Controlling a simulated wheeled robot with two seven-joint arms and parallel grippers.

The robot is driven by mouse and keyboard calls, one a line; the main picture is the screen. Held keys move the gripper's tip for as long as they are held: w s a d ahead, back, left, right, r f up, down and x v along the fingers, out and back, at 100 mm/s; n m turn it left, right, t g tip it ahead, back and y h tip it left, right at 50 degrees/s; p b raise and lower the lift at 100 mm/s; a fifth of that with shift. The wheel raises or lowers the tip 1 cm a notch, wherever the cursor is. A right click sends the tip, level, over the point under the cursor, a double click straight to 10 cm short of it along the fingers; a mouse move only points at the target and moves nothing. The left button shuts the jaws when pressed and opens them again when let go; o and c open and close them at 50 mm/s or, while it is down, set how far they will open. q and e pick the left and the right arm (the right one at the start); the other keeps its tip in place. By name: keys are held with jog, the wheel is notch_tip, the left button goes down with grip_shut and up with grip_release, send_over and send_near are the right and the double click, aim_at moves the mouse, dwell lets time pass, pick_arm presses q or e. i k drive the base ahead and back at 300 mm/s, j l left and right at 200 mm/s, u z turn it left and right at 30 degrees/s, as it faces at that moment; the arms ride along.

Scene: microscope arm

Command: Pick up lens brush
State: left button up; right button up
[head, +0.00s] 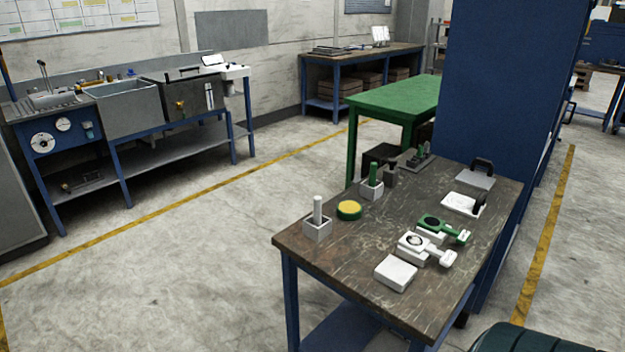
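On the dark wooden table (335,257) a white rod (318,209) stands upright in a square grey holder (318,231). A green rod (373,172) stands upright in a similar holder (371,190) farther back. I cannot tell which item is the lens brush; these upright pieces are too small to identify for sure. A white part with a dark ring (414,241) and a green part with a ring (433,222) lie near the table's right side. Neither of my grippers is in view.
A round green tin with a yellow top (349,209) and a white block (396,273) sit on the table. Dark parts (417,160) stand at its back. A green table (397,97) and tall blue cabinet (510,130) stand behind. The floor at left is clear.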

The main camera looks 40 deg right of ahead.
aim_at(318, 201)
jog(key=i+j+z, duration=0.3)
jog(key=z, duration=0.2)
jog(key=i+j+z, duration=0.25)
jog(key=j+z, duration=0.2)
jog(key=i+j+z, duration=0.15)
jog(key=j+z, duration=0.35)
jog(key=i+j+z, duration=0.15)
jog(key=j, duration=0.15)
jog(key=j+z, duration=0.1)
jog(key=j, duration=0.2)
